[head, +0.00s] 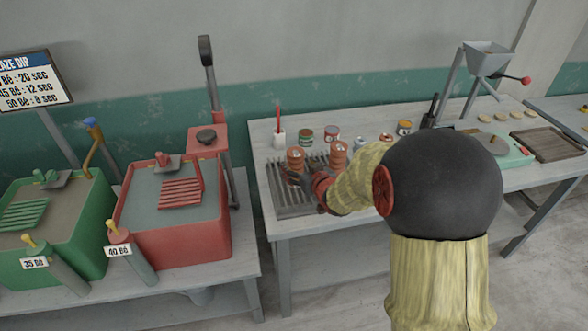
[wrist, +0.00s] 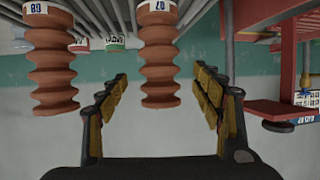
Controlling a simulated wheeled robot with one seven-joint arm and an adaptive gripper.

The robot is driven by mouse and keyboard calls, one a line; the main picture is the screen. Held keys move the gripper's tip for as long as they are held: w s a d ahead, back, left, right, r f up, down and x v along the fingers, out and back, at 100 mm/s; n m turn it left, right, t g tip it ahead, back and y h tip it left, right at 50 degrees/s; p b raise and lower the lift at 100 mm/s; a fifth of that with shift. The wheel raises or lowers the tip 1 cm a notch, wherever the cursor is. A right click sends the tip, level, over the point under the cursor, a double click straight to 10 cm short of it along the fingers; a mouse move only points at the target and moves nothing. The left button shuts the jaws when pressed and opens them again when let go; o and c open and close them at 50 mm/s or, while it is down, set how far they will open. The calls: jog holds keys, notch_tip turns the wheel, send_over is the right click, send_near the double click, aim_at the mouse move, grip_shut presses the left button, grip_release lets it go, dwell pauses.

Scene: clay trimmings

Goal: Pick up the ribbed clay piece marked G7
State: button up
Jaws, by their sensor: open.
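Two orange-brown ribbed clay pieces stand upright on a grey slatted rack (head: 292,207) on the table. The wrist view is upside down. There, the middle piece (wrist: 160,60) has a white label that appears to read G7 upside down. It is the left one (head: 294,156) in the head view. The other piece (wrist: 52,62) seems labelled G8 and is the right one (head: 338,155) in the head view. My gripper (wrist: 160,82) is open. The G7 piece shows between its two fingers without visible contact; how deep it sits is unclear. In the head view my gripper (head: 308,182) is close by the G7 piece.
Small tins (head: 305,134) stand behind the rack, with a white cup holding a red tool (head: 278,138). A red tank (head: 178,235) and a green tank (head: 50,240) are on the left.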

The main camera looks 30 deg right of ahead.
aim_at(299, 169)
jog(key=w+f, duration=0.1)
jog(key=w+f+b, duration=0.1)
jog(key=w+f, duration=0.1)
jog(key=shift+w+d+b, duration=0.25)
jog(key=shift+w+b, duration=0.05)
jog(key=shift+w, duration=0.3)
jog(key=c, duration=0.3)
grip_shut()
jog(key=shift+r, duration=0.15)
